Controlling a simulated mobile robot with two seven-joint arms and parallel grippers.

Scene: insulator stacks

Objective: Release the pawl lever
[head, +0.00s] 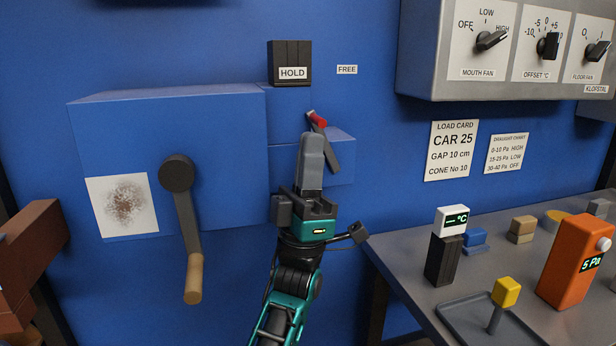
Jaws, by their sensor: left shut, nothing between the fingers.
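The pawl lever (330,150) is a dark grey bar with a red tip (317,119). It sits on the right part of the blue winch housing (340,135) and leans up to the left. A dark block marked HOLD (290,62) is above it to the left, and a small FREE label (347,70) is to the right of that. My left gripper (309,140) is shut and empty, pointing up, just left of and below the red tip. Its fingers overlap the lever's left side in the picture, and I cannot tell whether they touch. My right gripper is not in view.
A crank (186,235) with a wooden handle hangs on the housing at left. A grey control box (510,50) with knobs is at upper right. A grey table (410,240) at right holds an orange meter (575,262), a tray and small blocks.

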